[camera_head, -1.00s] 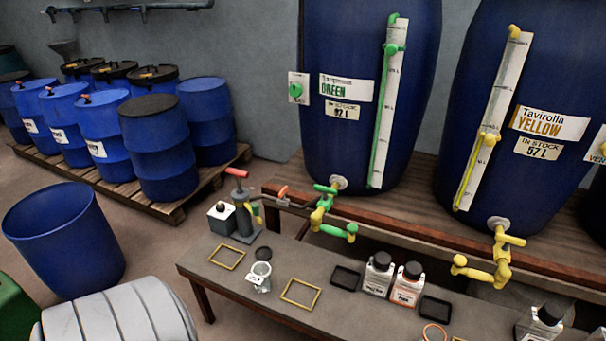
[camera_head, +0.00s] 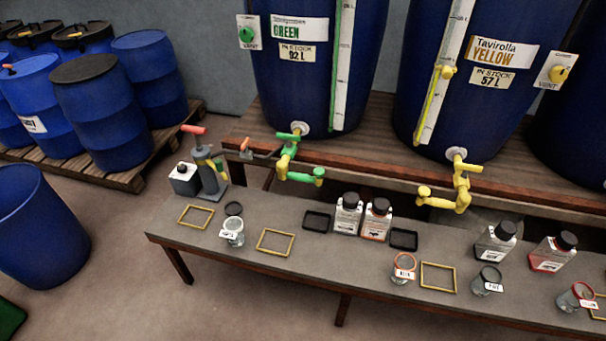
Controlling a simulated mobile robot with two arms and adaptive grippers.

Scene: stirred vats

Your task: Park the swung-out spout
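A green tap (camera_head: 287,150) is low on the GREEN vat (camera_head: 320,100). A yellow tap (camera_head: 461,180) is low on the YELLOW vat (camera_head: 425,120). Its spout (camera_head: 440,203) extends to the left, also over the back of the bench. Which spout counts as swung out, I cannot tell for sure. A grey hand pump (camera_head: 208,172) with a red handle stands at the bench's left end. Neither of my grippers is in view.
The low bench (camera_head: 330,262) holds glass jars, including one (camera_head: 403,268) with a red rim, yellow frames (camera_head: 276,242), black trays and capped bottles (camera_head: 348,214). An open blue barrel (camera_head: 38,230) stands left. Drums on a pallet are behind it. Floor before the bench is clear.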

